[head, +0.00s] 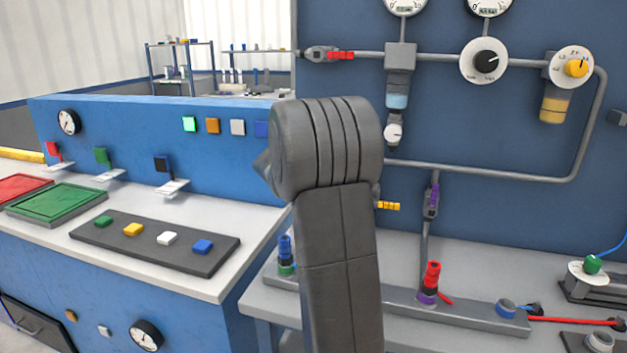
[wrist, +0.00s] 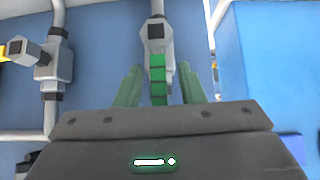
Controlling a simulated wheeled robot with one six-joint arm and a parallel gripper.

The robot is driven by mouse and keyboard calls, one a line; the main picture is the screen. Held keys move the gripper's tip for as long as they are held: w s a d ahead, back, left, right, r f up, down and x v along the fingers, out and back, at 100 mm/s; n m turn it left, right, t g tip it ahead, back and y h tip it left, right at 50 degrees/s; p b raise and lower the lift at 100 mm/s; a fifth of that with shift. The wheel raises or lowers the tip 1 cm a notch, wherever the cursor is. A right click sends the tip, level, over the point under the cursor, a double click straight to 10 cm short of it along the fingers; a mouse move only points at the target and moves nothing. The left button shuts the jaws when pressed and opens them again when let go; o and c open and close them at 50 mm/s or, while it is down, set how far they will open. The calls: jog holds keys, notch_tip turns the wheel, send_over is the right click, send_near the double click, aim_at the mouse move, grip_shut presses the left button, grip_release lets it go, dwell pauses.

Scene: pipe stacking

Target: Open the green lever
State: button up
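The green lever (wrist: 158,76) shows in the wrist view as a short segmented green handle below a grey valve body (wrist: 156,35) on a vertical pipe. My gripper (wrist: 159,84) is open, with one greenish finger on each side of the lever. A gap shows between each finger and the lever, so it is not clamped. In the head view I cannot make out this lever or my fingers; my arm covers the middle of the picture.
A grey valve (wrist: 52,60) with a yellow handle stands left of the green lever. A blue block (wrist: 270,60) lies close on the right. The head view shows a pipe panel (head: 520,130), a yellow handle (head: 388,206), a purple handle (head: 433,200) and a button console (head: 160,250).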

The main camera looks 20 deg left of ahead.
jog(key=v, duration=1.3)
jog(key=shift+s+r+p, duration=0.25)
jog(key=shift+s+p, duration=0.05)
jog(key=shift+p, duration=0.05)
jog(key=x, duration=1.3)
jog(key=shift+w+f+b, duration=0.25)
jog(key=shift+w+b, duration=0.05)
jog(key=shift+b, duration=0.05)
